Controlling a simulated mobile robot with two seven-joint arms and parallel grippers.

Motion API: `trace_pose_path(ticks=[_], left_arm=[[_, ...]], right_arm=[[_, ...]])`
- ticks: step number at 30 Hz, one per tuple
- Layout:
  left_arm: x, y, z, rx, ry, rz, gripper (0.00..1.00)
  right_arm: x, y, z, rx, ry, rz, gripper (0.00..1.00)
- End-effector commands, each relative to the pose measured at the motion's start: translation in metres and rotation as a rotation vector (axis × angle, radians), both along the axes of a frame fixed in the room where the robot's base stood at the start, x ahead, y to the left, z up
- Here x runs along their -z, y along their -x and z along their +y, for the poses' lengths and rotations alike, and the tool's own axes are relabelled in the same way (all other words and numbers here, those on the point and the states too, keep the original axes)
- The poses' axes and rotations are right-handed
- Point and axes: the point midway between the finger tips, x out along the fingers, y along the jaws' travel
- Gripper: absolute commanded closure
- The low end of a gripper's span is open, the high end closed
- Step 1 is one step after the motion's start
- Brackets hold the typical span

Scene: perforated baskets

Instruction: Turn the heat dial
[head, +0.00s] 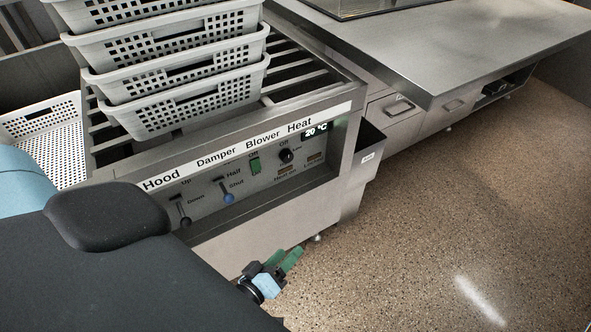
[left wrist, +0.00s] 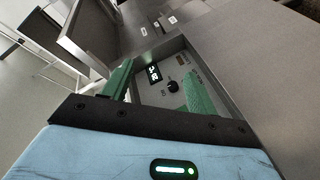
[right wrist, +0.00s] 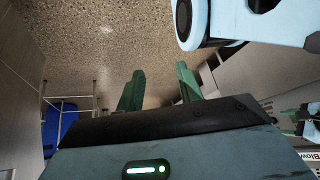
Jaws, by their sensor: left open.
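The heat dial (head: 286,155) is a small black round knob under the "Heat" label on the grey control panel (head: 213,188). A display (head: 316,130) reading 20 °C is beside it. My left gripper (head: 283,264) has green fingers and is below and in front of the panel, apart from the dial. In the left wrist view the dial (left wrist: 172,87) shows between the spread fingers of the left gripper (left wrist: 158,72), some way beyond them. My right gripper (right wrist: 160,69) is open and empty, with floor behind its fingers; the head view does not show it.
A green blower switch (head: 255,165), a blue damper lever (head: 228,197) and a black hood lever (head: 185,219) share the panel. Stacked white perforated baskets (head: 190,105) stand on the slatted top. A steel counter (head: 440,50) is behind right. The floor (head: 450,210) at right is clear.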

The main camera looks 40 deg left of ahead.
Motion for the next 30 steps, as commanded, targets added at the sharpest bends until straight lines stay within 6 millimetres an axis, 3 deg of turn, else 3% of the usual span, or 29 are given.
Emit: trace_pose_path(ticks=[1, 6, 15, 22, 30], left_arm=[[0.011, -0.021, 0.008, -0.054, 0.077, -0.058, 0.41], [0.007, -0.083, 0.040, -0.225, 0.347, -0.268, 0.41], [0.014, -0.163, 0.098, -0.488, 0.810, -0.599, 0.41], [0.022, -0.190, 0.120, -0.596, 1.012, -0.726, 0.41], [0.020, -0.194, 0.125, -0.616, 1.053, -0.753, 0.41]], right_arm=[[0.022, 0.003, -0.001, 0.001, 0.002, 0.013, 0.64], [0.061, 0.007, -0.004, 0.000, 0.007, 0.033, 0.64], [0.126, 0.003, -0.004, -0.007, 0.009, 0.061, 0.64], [0.151, -0.004, -0.005, -0.010, 0.011, 0.063, 0.64], [0.150, -0.009, -0.005, -0.011, 0.012, 0.054, 0.64]])
